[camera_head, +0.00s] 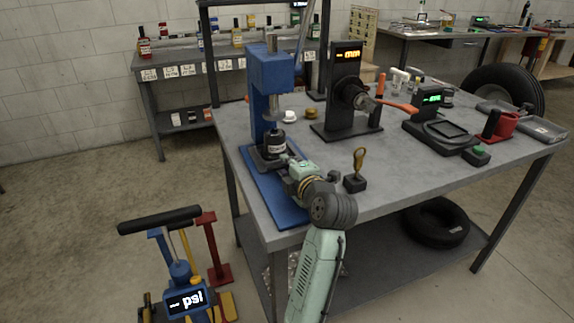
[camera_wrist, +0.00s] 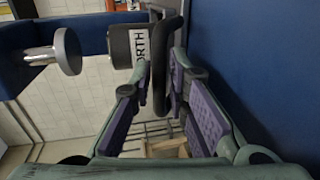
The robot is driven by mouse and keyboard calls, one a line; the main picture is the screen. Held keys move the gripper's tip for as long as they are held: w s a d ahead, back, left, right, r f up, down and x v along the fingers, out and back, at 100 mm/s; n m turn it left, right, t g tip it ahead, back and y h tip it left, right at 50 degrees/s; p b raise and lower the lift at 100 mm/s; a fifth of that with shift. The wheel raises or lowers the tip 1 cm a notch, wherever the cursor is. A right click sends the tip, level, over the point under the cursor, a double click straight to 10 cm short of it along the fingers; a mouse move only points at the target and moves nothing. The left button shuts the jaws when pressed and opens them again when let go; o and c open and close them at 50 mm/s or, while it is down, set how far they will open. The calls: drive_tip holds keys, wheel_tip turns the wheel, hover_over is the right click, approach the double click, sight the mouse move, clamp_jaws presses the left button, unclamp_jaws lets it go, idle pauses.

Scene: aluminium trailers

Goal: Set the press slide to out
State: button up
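The blue press (camera_head: 271,75) stands at the left corner of the bench, on a blue base (camera_head: 278,203). A dark cylinder with a white label (camera_head: 275,144) sits low in the press, under the ram. In the wrist view the labelled cylinder (camera_wrist: 121,47) is ahead, with a black loop handle (camera_wrist: 172,30) reaching toward me. My gripper (camera_head: 292,163) is low in front of the press. Its purple-padded fingers (camera_wrist: 159,82) lie on either side of the handle. Whether both pads touch it cannot be told. Which part is the slide is not clear.
A small black stand with a brass-coloured piece (camera_head: 358,172) is close to the right of my wrist. A black gauge stand (camera_head: 345,90) and a scale (camera_head: 440,130) stand farther right. A blue psi device (camera_head: 186,301) is on the floor at the lower left.

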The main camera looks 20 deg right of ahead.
clamp_jaws()
